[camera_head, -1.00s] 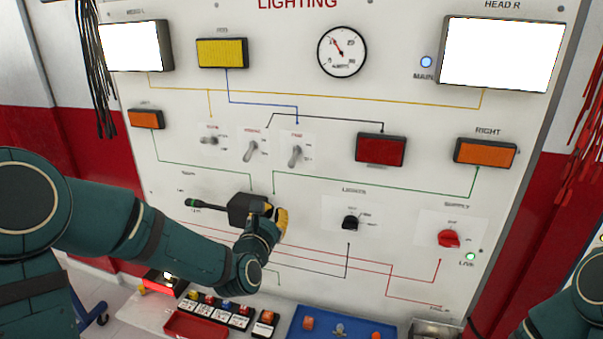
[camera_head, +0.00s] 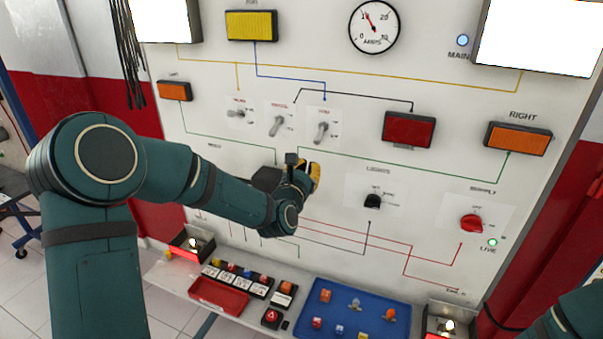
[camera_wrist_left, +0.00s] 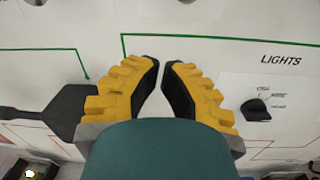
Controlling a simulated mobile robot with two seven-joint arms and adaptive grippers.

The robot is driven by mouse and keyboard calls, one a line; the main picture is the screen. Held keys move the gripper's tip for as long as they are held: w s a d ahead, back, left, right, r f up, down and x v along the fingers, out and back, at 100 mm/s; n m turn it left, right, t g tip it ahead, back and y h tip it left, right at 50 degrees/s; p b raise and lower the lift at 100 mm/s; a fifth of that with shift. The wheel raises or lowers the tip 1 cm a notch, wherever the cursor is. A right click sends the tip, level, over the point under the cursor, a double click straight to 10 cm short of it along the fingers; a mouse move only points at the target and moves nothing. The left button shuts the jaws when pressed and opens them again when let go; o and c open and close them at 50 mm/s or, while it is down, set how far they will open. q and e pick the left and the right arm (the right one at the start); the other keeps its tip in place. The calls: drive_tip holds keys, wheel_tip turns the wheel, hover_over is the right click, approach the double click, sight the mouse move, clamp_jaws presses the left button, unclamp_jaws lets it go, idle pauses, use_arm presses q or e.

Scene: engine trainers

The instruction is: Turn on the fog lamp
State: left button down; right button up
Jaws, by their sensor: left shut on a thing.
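The fog lamp (camera_head: 251,25) is a yellow rectangle near the top of the white panel; it shows no bright glow. A blue line runs from it to the rightmost of three toggle switches (camera_head: 321,132), whose label is too small to read surely. My left gripper (camera_head: 314,176) is in front of the panel just below that switch, apart from it. In the left wrist view its yellow fingers (camera_wrist_left: 162,64) converge with black tips nearly together. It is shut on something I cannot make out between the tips. My right gripper is out of view.
A dark stalk housing (camera_head: 264,178) is left of my left gripper, partly hidden; it also shows in the wrist view (camera_wrist_left: 62,112). A black lights knob (camera_head: 372,202) and red supply knob (camera_head: 471,223) are to the right. A blue tray (camera_head: 350,325) stands below.

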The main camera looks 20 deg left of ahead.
sight(315, 154)
use_arm(q)
drive_tip(key=w, duration=0.3)
drive_tip(key=shift+w+r+p, duration=0.1)
drive_tip(key=shift+w+p, duration=0.15)
drive_tip(key=shift+p, duration=0.05)
drive_tip(key=r, duration=0.1)
drive_tip(key=s+r+p, duration=0.1)
drive_tip(key=r, duration=0.1)
drive_tip(key=shift+d, duration=0.2)
drive_tip(key=shift+s+r, duration=0.15)
drive_tip(key=shift+r, duration=0.15)
drive_tip(key=shift+s, duration=0.1)
